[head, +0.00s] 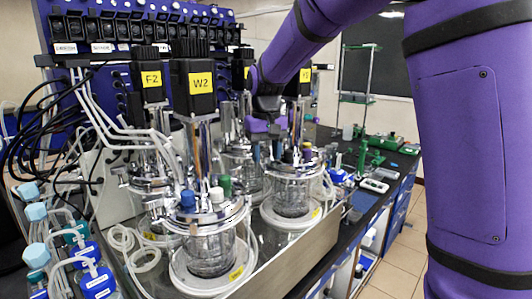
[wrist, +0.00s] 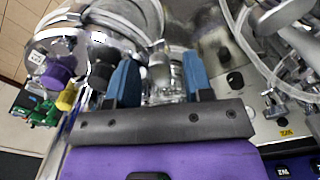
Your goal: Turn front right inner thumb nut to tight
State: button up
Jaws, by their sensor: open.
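My gripper (head: 266,135) reaches down beside the right-hand vessel (head: 292,190), among the steel fittings over its lid. In the wrist view my gripper (wrist: 160,82) has two blue fingers spread apart. A silver rounded fitting (wrist: 160,70) shows between the fingertips, with a gap visible beside it. I cannot tell for sure that it is the front right inner thumb nut, nor whether the fingers touch it. The chrome vessel lid (wrist: 72,45) lies left of the fingers, with a purple cap (wrist: 57,75) and a yellow cap (wrist: 66,98).
Another vessel (head: 208,240) with blue and green caps stands in front, under the W2 motor (head: 194,88). Clear tubing (wrist: 145,15) loops behind the fingers. Hoses and metal fittings (wrist: 285,15) crowd the right. The black bench (head: 370,200) holds small items.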

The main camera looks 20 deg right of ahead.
grip_shut()
jog(key=shift+m, duration=0.3)
jog(key=m, duration=0.4)
jog(key=shift+a+m, duration=0.1)
jog(key=shift+m, duration=0.2)
jog(key=m, duration=0.4)
jog(key=shift+w+a+m, duration=0.1)
jog(key=shift+m, duration=0.3)
dwell(0.4)
